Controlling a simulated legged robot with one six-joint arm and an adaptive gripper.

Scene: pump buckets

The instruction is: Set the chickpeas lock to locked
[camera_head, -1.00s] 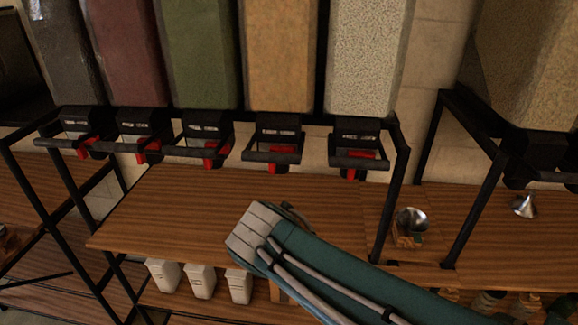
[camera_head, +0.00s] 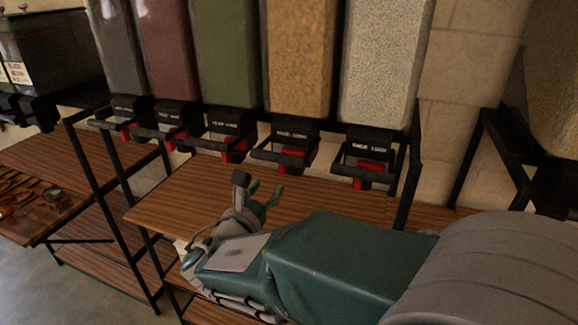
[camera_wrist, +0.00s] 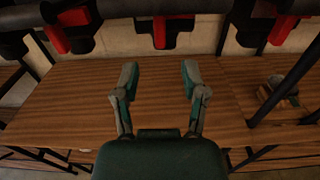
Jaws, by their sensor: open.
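A row of tall clear bins shows in the head view, among them a tan-orange one (camera_head: 300,55) and a pale speckled one (camera_head: 385,60). Each has a black dispenser with a red lever below, such as the tan bin's lever (camera_head: 293,151) and the pale bin's lever (camera_head: 369,172). The labels are too small to read, so I cannot tell which holds chickpeas. My gripper (camera_head: 258,188) is open and empty, below and in front of the dispensers. In the wrist view, my gripper (camera_wrist: 159,75) has spread fingers, with a red lever (camera_wrist: 159,32) beyond and between them.
A wooden shelf (camera_head: 170,200) lies under the dispensers. Black frame posts (camera_head: 408,175) stand at its right. More red levers hang at left (camera_wrist: 60,38) and right (camera_wrist: 283,28) in the wrist view. A wooden table (camera_head: 35,215) with small items stands at far left.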

